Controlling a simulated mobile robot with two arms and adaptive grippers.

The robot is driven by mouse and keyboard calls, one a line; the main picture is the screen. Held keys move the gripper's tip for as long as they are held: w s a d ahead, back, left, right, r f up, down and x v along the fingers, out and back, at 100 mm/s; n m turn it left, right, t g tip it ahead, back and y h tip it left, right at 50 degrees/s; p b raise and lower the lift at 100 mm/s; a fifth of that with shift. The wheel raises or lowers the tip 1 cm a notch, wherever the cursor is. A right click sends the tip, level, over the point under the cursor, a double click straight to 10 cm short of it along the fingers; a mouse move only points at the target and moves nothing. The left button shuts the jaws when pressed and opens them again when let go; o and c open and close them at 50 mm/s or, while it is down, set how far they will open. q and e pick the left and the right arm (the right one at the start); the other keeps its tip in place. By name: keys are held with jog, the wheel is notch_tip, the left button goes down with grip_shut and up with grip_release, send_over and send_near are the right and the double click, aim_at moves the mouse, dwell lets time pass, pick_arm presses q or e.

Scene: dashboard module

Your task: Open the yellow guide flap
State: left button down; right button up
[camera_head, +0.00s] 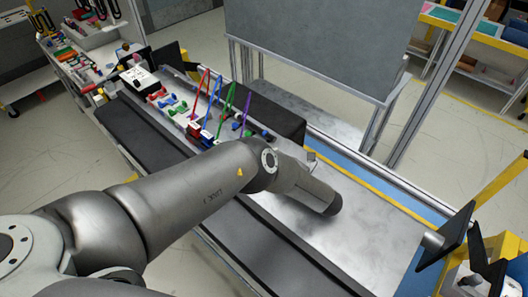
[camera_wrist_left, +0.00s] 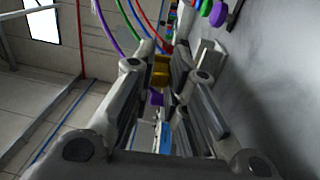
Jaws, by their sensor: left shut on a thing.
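The yellow guide flap (camera_wrist_left: 161,72) shows as a small yellow piece between the fingers of my left gripper (camera_wrist_left: 167,62) in the left wrist view. The fingers stand close on either side of it, and the gripper is shut on it. A purple piece (camera_wrist_left: 156,97) shows just below the yellow one in the picture. In the head view my left arm reaches across the dashboard module (camera_head: 370,235) from the left. Its gripper and the flap are hidden there behind the arm. My right gripper is not in view.
Red, blue, green and purple cables (camera_head: 228,100) rise from connectors along the module's left part. A black box (camera_head: 272,118) stands behind them. A grey panel (camera_head: 315,40) stands at the back. A black end plate (camera_head: 458,235) is at the right. The module's right surface is bare.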

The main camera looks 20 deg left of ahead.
pick_arm(q)
jog(key=c, duration=1.4)
grip_release()
jog(key=shift+c, duration=0.2)
